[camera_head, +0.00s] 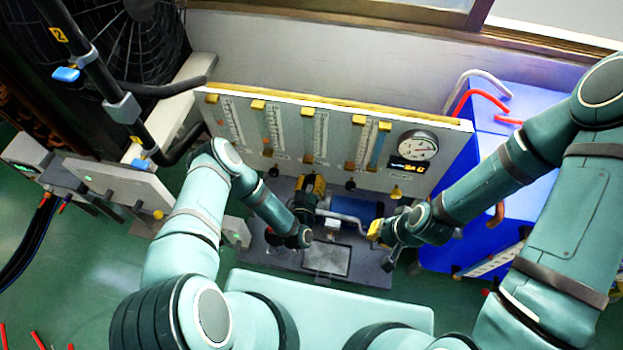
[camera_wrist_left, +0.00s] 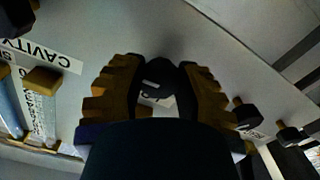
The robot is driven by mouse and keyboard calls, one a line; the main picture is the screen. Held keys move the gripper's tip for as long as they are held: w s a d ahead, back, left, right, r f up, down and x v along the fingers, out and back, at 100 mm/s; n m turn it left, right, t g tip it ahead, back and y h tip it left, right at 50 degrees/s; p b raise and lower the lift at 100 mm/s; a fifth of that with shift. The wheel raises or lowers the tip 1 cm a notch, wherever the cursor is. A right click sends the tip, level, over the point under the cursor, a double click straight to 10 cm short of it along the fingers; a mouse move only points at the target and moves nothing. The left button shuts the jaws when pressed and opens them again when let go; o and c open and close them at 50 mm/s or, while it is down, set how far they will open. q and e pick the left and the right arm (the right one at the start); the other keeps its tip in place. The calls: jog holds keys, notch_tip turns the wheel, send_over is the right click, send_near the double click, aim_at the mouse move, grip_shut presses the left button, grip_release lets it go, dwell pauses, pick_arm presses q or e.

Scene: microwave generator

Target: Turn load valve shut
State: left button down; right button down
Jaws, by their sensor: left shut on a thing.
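My left gripper (camera_head: 313,187) reaches to the lower part of the upright flowmeter panel (camera_head: 285,150). In the left wrist view its two ridged yellow fingers (camera_wrist_left: 158,85) are shut around a round black knob (camera_wrist_left: 158,72) on the panel. A white label beside this knob is mostly hidden by the fingers, so I cannot read whether it is the load valve. In the head view the gripper hides the held knob. My right gripper (camera_head: 378,230) has yellow fingertips and hangs in front of the panel's lower right, apart from it; its opening is unclear.
A round gauge (camera_head: 418,146) sits at the panel's upper right. Other black knobs (camera_wrist_left: 246,113) are close beside the left gripper, and a label reads CAVITY (camera_wrist_left: 56,56). A blue cabinet (camera_head: 520,125) stands right; a large fan (camera_head: 140,45) stands behind left.

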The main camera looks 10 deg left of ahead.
pick_arm(q)
jog(key=shift+m, duration=0.3)
jog(key=c, duration=0.6)
grip_release()
jog(key=shift+s, duration=0.1)
jog(key=s, duration=1.1)
jog(key=shift+s, duration=0.4)
